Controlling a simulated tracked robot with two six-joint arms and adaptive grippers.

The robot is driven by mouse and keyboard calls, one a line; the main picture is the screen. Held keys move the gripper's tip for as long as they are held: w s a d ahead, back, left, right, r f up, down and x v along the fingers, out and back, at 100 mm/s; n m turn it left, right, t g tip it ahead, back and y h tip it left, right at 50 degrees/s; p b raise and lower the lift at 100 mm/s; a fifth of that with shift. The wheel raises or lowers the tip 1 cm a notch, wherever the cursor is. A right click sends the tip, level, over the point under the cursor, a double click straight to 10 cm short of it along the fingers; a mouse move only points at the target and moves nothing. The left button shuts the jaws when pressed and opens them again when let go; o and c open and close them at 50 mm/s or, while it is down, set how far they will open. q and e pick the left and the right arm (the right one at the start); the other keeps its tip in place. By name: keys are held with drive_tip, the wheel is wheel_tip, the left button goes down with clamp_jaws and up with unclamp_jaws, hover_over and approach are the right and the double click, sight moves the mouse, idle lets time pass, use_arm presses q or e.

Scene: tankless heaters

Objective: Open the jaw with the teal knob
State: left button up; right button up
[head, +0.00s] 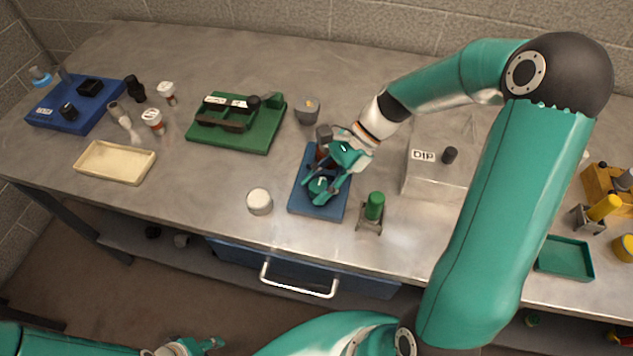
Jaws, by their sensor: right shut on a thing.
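A blue base plate (302,201) lies on the metal bench near its front edge. A dark grey and brown block, which looks like part of the jaw (323,136), stands at its back end. My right gripper (321,190) reaches down over the plate from the right and is shut on a teal round piece at the plate's front part, which looks like the knob. The fingers are teal too and cover much of it, so the jaw's gap is hidden. My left gripper (197,347) is low at the bottom edge, away from the bench, partly cut off; its fingers are unclear.
A white round jar (259,201) stands close left of the plate. A green-capped piece (374,206) in a metal stand is close right. A grey box marked DIP (430,178) is further right. A green fixture (240,132) stands back left, and a cream tray (115,163) far left.

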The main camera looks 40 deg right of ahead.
drive_tip(key=o, duration=1.1)
drive_tip(key=shift+o, duration=0.2)
drive_tip(key=v, duration=1.2)
